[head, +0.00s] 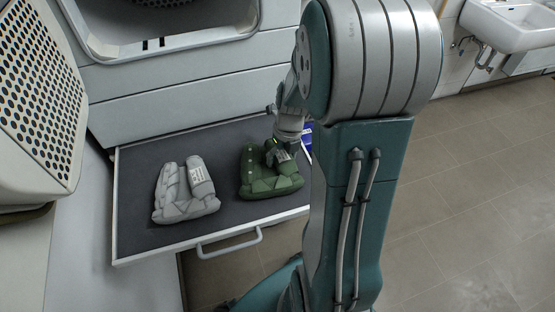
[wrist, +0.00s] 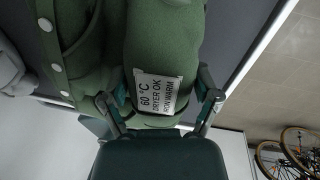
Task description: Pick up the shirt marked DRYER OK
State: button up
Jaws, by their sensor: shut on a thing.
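A folded green shirt (head: 258,184) with pale buttons lies on the right part of the pulled-out dark shelf (head: 135,175). My gripper (head: 280,153) reaches down onto it from above and is shut on its rolled part. In the wrist view, the fingers of my gripper (wrist: 163,82) are at either side of the green shirt (wrist: 165,40). Its white label (wrist: 157,92), between the fingers, reads 60 °C, DRYER OK, IRON WARM. A folded grey shirt (head: 185,193) with a label lies to the left, apart from my gripper. The label on the grey shirt is too small to read.
The shelf has a front handle (head: 229,243) and pale edges. A dryer with an open drum (head: 165,25) stands above it, and a perforated door (head: 38,85) is at the left. A blue item (head: 308,136) shows partly behind my arm. Tiled floor at the right is free.

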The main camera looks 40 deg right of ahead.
jog(key=s+r, duration=0.1)
jog(key=r, duration=0.1)
jog(key=s+r, duration=0.2)
jog(key=r, duration=0.1)
jog(key=s+r, duration=0.1)
jog(key=r, duration=0.1)
jog(key=shift+s+r, duration=0.2)
jog(key=shift+r, duration=0.2)
jog(key=s+r, duration=0.1)
jog(key=s, duration=0.2)
jog(key=s+r, duration=0.2)
jog(key=s, duration=0.1)
jog(key=s+r, duration=0.1)
jog(key=s, duration=0.2)
jog(key=shift+s+a+r, duration=0.25)
jog(key=shift+a, duration=0.05)
